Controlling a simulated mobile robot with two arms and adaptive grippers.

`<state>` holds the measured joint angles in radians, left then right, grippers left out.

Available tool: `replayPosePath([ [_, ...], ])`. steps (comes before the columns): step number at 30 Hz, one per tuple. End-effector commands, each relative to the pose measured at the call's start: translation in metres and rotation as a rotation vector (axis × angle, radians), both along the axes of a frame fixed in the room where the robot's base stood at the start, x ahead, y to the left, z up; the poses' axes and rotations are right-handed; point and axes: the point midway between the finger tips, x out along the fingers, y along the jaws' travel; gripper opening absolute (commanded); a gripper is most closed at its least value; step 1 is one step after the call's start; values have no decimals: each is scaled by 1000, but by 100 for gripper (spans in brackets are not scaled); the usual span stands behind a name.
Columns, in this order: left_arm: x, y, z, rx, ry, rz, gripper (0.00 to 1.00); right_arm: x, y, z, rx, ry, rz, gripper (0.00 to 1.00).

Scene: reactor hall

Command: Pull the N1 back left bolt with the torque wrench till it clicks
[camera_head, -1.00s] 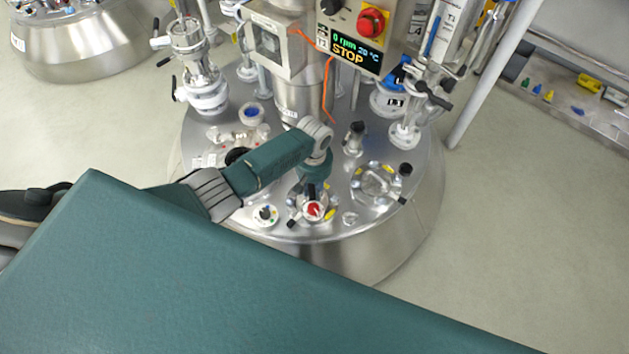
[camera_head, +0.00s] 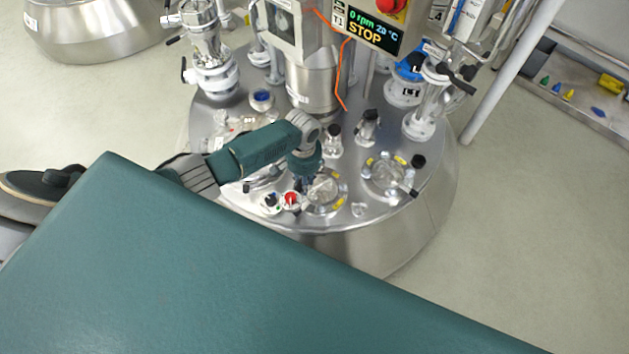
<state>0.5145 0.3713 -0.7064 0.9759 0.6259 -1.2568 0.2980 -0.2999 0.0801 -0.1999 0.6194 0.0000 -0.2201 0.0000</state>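My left arm reaches in from the left over the steel reactor lid (camera_head: 385,215). Its gripper (camera_head: 302,182) points down near the front of the lid, and its fingers are too small and hidden to show whether they are open or shut. A small white part with a red face (camera_head: 291,202) lies just below and left of it; I cannot tell whether it belongs to the torque wrench or is held. A round port with yellow-marked fasteners (camera_head: 324,191) is just right of the gripper. I cannot read an N1 label or pick out the back left bolt. My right gripper is out of view.
A second glass port (camera_head: 386,174) is to the right. A white dial fitting (camera_head: 270,202) is at the lid's front. Valve columns (camera_head: 428,110) and the central drive with a STOP display (camera_head: 366,31) rise behind.

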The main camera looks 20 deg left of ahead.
Motion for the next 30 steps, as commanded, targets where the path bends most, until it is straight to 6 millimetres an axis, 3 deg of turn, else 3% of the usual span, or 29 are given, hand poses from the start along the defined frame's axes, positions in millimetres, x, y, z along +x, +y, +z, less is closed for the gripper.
replayPosePath([
  [7, 3, 16, 0, -2, -4, -138, 0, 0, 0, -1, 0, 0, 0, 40],
  [20, 3, 17, 2, -3, -4, -156, 0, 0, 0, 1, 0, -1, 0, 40],
  [24, -1, -7, 8, -8, 3, 12, 0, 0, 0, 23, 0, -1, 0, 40],
  [30, 9, -46, 2, -7, 2, 355, 0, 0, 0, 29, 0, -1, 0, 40],
])
